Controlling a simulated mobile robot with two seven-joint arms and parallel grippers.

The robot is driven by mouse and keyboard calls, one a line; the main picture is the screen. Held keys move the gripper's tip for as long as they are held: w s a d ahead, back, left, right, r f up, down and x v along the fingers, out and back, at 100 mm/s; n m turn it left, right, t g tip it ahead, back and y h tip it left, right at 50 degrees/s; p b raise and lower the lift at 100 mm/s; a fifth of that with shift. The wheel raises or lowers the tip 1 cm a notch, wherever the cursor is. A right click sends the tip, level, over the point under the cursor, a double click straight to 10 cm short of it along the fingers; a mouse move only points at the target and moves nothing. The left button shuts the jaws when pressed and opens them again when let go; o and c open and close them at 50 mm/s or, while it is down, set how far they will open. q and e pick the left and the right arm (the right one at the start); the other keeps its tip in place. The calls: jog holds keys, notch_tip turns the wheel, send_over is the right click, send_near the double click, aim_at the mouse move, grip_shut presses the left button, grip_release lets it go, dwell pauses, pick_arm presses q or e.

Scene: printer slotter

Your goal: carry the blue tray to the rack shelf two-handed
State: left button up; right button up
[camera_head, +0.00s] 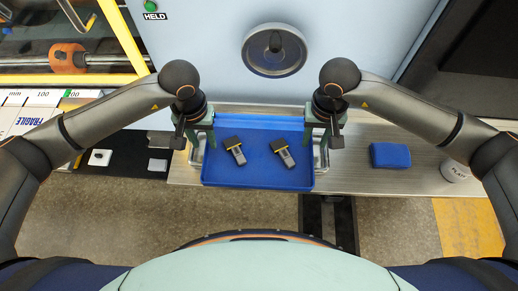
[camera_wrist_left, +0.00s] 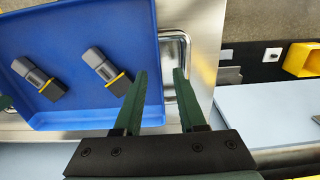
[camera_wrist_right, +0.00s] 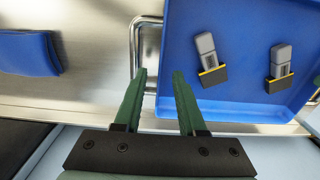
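The blue tray (camera_head: 258,178) lies flat on the counter, with a metal loop handle at each side. Two dark grey-and-black pieces with yellow bands lie in it, a left one (camera_head: 234,150) and a right one (camera_head: 283,152). My left gripper (camera_wrist_left: 161,71) is open above the tray's left side, near the left handle (camera_wrist_left: 187,50). My right gripper (camera_wrist_right: 159,71) is open above the right side, near the right handle (camera_wrist_right: 135,45). Both grippers' fingers are spread with nothing visibly clamped. I cannot tell how deep the fingertips sit around the handles.
A pale blue cabinet with a round handwheel (camera_head: 274,50) stands behind.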

pick_arm(q)
jog(key=shift+f, duration=1.3)
pick_arm(e)
jog(key=shift+f, duration=1.3)
pick_arm(q)
grip_shut()
pick_arm(e)
grip_shut()
pick_arm(q)
jog(key=shift+r, duration=0.1)
pick_arm(e)
jog(key=shift+r, duration=0.1)
